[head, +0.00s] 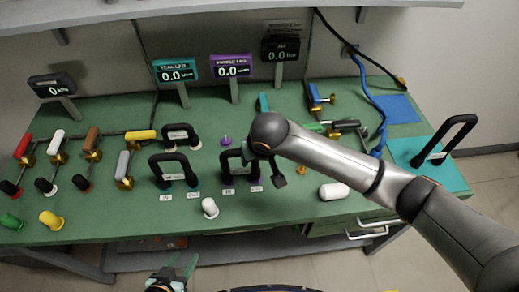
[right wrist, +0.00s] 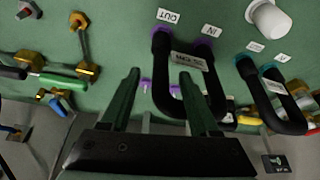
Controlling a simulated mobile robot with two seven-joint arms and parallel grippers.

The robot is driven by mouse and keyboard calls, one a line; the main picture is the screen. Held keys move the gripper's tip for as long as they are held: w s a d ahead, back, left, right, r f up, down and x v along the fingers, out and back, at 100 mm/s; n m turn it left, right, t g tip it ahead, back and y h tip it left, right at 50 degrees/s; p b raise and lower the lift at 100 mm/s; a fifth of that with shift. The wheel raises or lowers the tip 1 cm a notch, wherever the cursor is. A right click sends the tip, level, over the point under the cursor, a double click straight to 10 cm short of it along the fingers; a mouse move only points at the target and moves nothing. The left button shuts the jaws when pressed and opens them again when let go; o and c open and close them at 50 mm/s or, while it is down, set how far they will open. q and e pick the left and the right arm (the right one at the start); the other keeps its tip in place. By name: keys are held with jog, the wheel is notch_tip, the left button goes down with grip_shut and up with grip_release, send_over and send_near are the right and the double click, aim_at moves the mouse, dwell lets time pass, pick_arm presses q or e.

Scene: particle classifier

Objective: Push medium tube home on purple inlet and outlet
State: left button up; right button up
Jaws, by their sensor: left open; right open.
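The medium tube (head: 226,172) is a black U-shaped tube with a white label. It stands at the purple fittings between the OUT and IN labels, and also shows in the right wrist view (right wrist: 162,95). The purple outlet (right wrist: 161,31) and purple inlet (right wrist: 204,44) sit at its ends; I cannot tell how deeply it is seated. My right gripper (right wrist: 160,75) is open, its fingers pointing at the tube's area; in the head view the right arm partly covers the tube. My left gripper (head: 178,270) is open and empty, in front of the table's front edge.
Another black U-shaped tube (head: 156,170) with teal fittings stands to the left. White cylinders (head: 333,191) (head: 209,208) stand or lie near the front edge. Readout screens (head: 232,66) line the back.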

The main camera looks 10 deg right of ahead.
jog(key=v, duration=0.9)
jog(key=shift+r, duration=0.15)
